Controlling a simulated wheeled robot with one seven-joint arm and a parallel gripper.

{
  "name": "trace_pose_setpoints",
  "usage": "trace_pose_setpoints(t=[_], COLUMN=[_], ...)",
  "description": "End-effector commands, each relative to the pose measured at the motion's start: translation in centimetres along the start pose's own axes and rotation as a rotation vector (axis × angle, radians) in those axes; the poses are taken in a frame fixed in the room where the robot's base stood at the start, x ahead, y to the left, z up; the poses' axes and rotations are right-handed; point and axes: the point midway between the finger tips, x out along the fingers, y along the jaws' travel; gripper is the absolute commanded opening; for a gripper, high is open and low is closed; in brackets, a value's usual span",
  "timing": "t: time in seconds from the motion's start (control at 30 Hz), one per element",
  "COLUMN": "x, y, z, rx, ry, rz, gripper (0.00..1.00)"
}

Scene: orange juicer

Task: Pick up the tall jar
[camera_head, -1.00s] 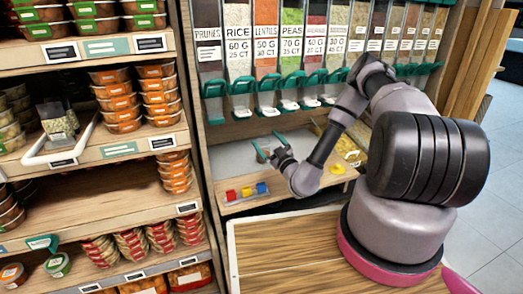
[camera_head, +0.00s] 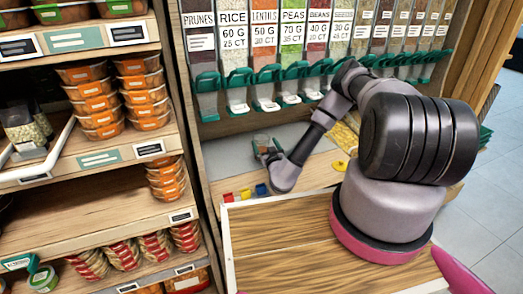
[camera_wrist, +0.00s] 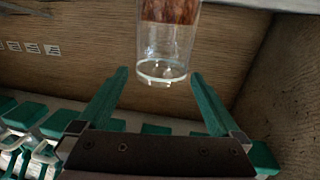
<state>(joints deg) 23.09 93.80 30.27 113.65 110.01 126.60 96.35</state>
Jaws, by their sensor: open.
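A clear cylindrical jar (camera_wrist: 163,50), with reddish-brown contents at the picture's top, shows in the wrist view; it looks like the tall jar. Its clear rim end lies between the two green fingers of my gripper (camera_wrist: 158,82), with a gap on each side, and no finger visibly touches it. Its far end is cut off by the picture's edge. In the head view, my gripper (camera_head: 266,152) is at the grey counter area under the dispensers, small and partly hidden by my wrist. A small jar-like shape (camera_head: 262,141) shows beside it there.
A row of food dispensers with green spouts (camera_head: 238,82) hangs above the counter. Small red, yellow and blue blocks (camera_head: 245,194) lie just left of my wrist. A shelf with packaged tubs (camera_head: 140,95) stands at left. A wooden board (camera_head: 290,240) lies in front.

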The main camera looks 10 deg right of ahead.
Motion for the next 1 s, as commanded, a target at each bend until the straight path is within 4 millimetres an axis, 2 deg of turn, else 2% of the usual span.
trace_pose_setpoints(t=[0.2,0.3,0.57,0.6,0.67,0.7,0.83,0.87,1.0], x=[3.3,4.3,4.6,4.6,4.6,4.6,4.6,4.6,4.6], y=[-0.3,-0.2,-0.3,-0.3,-0.3,-0.3,-0.3,-0.3,-0.3], z=[0.4,0.4,0.5,0.5,0.5,0.5,0.4,0.4,0.4], rx=[-0.005,-0.003,-0.001,-0.001,-0.001,-0.001,-0.001,-0.001,-0.001], ry=[0.004,0.002,0.0,0.0,0.0,0.0,0.0,0.0,0.002], rz=[-0.001,0.0,-0.001,-0.001,-0.001,-0.001,-0.001,-0.001,-0.001], gripper=[1.0,1.0,1.0,0.92,0.69,0.54,0.04,0.0,0.0])
